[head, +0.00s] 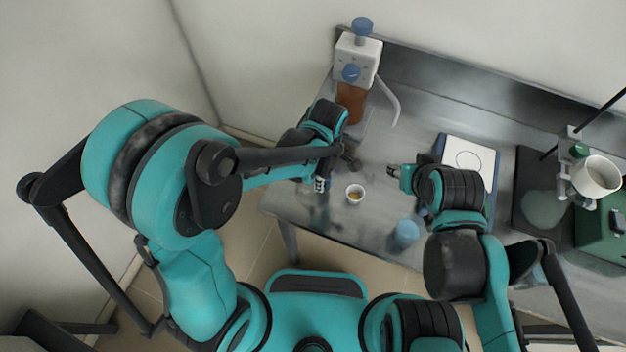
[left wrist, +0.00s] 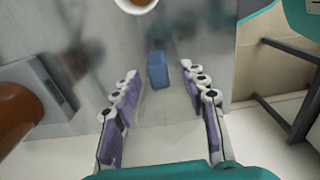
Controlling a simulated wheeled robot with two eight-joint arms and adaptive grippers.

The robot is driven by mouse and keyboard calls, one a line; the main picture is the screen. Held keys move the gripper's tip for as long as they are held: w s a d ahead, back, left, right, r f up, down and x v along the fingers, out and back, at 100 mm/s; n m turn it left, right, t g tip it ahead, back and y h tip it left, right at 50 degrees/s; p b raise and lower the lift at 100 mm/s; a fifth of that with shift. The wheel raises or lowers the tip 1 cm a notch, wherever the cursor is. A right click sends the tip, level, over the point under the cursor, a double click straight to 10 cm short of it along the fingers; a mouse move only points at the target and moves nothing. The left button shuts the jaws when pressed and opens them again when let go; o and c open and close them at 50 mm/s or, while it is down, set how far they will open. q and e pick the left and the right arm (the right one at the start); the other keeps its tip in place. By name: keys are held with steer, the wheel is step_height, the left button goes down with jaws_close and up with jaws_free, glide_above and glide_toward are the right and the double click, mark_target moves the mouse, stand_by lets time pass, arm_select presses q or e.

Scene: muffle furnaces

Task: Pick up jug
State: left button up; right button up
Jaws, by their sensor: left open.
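No object is plainly recognisable as the jug. A small blue block-like object (left wrist: 157,70) stands beyond and between my left fingertips in the left wrist view, apart from them. My left gripper (head: 321,185) is open and empty over the bench's front left edge; it also shows in the left wrist view (left wrist: 158,85). A small white cup with brown contents (head: 355,194) stands just right of it, cut off at the top of the left wrist view (left wrist: 136,4). A blue cup-like vessel (head: 406,232) stands near the front edge. My right gripper (head: 392,170) points left above the bench; its opening is unclear.
A dispenser (head: 358,55) on an amber bottle (head: 350,100) stands at the back left; the bottle is close in the left wrist view (left wrist: 15,115). A white-topped device (head: 468,150), a white mug (head: 597,174) and a green box (head: 603,230) are at right.

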arm_select(q)
steer(key=shift+f, duration=0.8)
jaws_close()
steer(key=shift+r, duration=0.1)
